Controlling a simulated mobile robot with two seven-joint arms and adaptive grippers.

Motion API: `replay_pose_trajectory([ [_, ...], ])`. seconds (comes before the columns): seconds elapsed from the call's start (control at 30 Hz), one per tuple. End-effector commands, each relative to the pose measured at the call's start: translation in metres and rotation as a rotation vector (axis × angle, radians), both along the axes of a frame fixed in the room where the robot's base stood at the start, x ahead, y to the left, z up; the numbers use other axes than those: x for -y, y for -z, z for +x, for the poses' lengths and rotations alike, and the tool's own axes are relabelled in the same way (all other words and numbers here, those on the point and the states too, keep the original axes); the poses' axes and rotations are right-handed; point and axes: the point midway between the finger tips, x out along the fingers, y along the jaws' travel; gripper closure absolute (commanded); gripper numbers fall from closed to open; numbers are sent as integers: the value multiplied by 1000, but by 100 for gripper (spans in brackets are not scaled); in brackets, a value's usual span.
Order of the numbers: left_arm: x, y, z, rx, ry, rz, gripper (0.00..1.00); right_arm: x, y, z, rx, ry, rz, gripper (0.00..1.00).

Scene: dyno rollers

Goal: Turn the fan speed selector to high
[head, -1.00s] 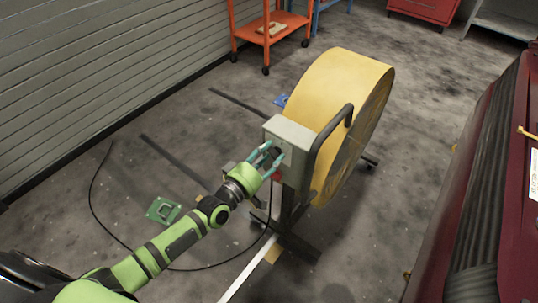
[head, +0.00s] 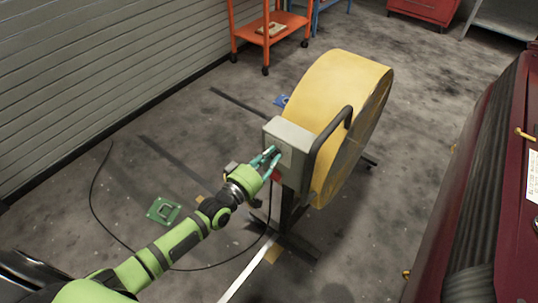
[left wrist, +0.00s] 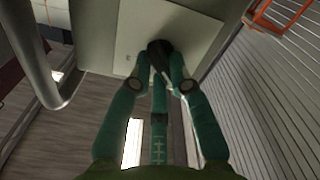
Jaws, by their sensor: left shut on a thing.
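The yellow drum fan (head: 338,90) stands on the floor with a grey control box (head: 291,135) on its near side. The fan speed selector is a dark knob (left wrist: 160,48) on the light face plate (left wrist: 134,40) of that box, seen in the left wrist view. My left gripper (head: 272,155) is at the box face; in the left wrist view its green fingers (left wrist: 166,72) are closed around the knob and hide part of it. The knob's pointer and the setting marks are too small or covered to read. My right gripper is not in view.
A dark tube handle (head: 326,140) rises beside the box and also shows in the left wrist view (left wrist: 38,60). A black cable (head: 92,190) curves over the floor. A dark red vehicle (head: 500,190) stands at the right, and an orange cart (head: 268,22) at the back.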

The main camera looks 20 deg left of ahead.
Motion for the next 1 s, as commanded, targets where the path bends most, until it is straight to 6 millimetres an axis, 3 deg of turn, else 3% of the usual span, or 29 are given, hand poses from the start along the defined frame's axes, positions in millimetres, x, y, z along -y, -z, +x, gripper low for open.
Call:
replay_pose_trajectory([
  [1.0,6,2,-3,329,0,907,100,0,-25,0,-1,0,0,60],
])
